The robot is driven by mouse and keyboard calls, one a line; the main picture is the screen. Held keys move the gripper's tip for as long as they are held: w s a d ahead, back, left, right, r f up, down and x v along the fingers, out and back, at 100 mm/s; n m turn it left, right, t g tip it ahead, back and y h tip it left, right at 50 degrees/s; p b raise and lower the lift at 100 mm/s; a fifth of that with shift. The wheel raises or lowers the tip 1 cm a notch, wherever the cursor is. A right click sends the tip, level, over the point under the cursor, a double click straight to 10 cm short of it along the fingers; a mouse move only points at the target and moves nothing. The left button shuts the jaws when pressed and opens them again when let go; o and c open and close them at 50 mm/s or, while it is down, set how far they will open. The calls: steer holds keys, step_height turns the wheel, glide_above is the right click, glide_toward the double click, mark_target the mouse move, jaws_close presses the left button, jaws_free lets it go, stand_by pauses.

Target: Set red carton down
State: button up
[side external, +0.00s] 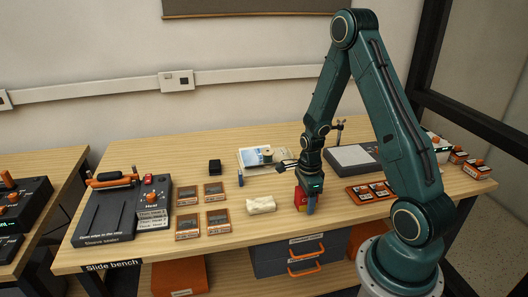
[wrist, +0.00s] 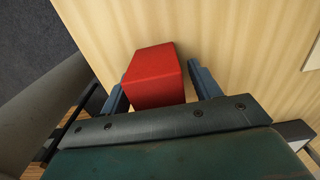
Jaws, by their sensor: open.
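The red carton (wrist: 152,75) stands between the two blue-grey fingers of my gripper (wrist: 157,84) in the wrist view. The fingers are open, with a gap showing at the carton's right side; the left side is closer and contact there is hard to tell. In the side view the carton (side external: 298,197) shows as a small red patch beside a finger, low at the front edge of the wooden bench (side external: 340,219). It appears to rest on the bench top, but its underside is hidden. My gripper (side external: 308,203) points down around it.
A crumpled cream cloth (side external: 261,205) lies left of the carton. An orange tray (side external: 369,191) lies to its right. A grey-topped device (side external: 352,157) and a picture sheet (side external: 255,160) lie behind. Several framed slides and a slide sealer (side external: 105,222) are farther left.

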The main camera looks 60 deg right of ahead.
steer(key=shift+r, duration=6.15)
steer(key=shift+a+r+n, duration=0.3)
steer(key=shift+r+n, duration=0.1)
steer(key=shift+r, duration=0.05)
steer(key=s+a+r+n+t, duration=0.2)
steer(key=a+r+n+t, duration=0.1)
steer(key=a+r+n, duration=0.8)
steer(key=s+a+r+n+t, duration=0.2)
steer(key=s+a+r+n, duration=0.4)
steer(key=n, duration=0.9)
steer(key=s+a, duration=0.1)
steer(key=s, duration=0.2)
steer(key=shift+a+r+t, duration=0.25)
steer(key=shift+r+t, duration=0.05)
steer(key=shift+r, duration=0.05)
